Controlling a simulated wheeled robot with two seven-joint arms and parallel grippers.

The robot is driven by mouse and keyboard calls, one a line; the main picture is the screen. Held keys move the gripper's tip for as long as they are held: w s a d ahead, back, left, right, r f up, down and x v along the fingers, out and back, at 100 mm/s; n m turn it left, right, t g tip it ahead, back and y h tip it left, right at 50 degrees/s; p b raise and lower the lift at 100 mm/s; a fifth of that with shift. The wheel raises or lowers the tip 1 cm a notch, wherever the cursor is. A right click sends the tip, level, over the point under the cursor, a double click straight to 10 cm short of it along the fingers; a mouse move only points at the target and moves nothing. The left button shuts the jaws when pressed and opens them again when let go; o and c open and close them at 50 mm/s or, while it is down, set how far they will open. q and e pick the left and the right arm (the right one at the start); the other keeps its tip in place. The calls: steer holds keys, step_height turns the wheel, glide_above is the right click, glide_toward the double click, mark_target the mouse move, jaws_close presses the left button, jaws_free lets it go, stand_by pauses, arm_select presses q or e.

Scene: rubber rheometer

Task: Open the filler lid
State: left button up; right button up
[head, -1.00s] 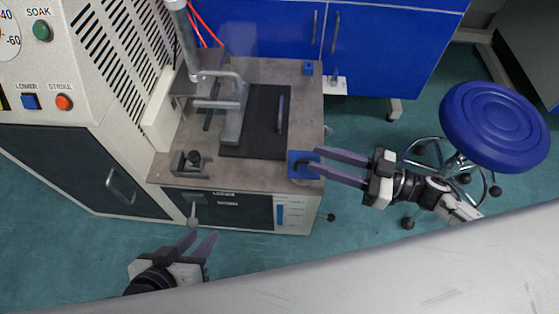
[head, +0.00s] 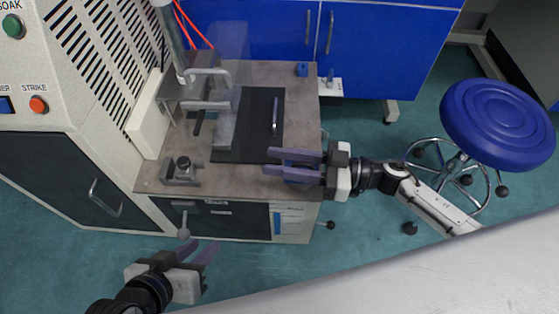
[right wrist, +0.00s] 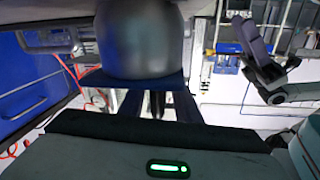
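My right gripper (head: 267,161) is open, with its two purple fingers spread above the front right corner of the bench. The fingers mostly cover a blue square fitting with a dark handle on that corner. In the right wrist view, a large grey rounded part (right wrist: 143,42) is close to the camera, above a blue plate (right wrist: 125,84). I cannot tell whether the fingers touch the fitting, or which part is the filler lid. My left gripper (head: 203,243) is open and empty in front of the bench, low in the head view.
A black plate with a bar handle (head: 262,130) lies on the bench top (head: 296,105). A clamp frame (head: 215,90) stands left of it, and a small knobbed block (head: 181,170) sits at the front left. A blue stool (head: 498,125) stands right.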

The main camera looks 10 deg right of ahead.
steer(key=shift+a, duration=0.15)
jaws_close()
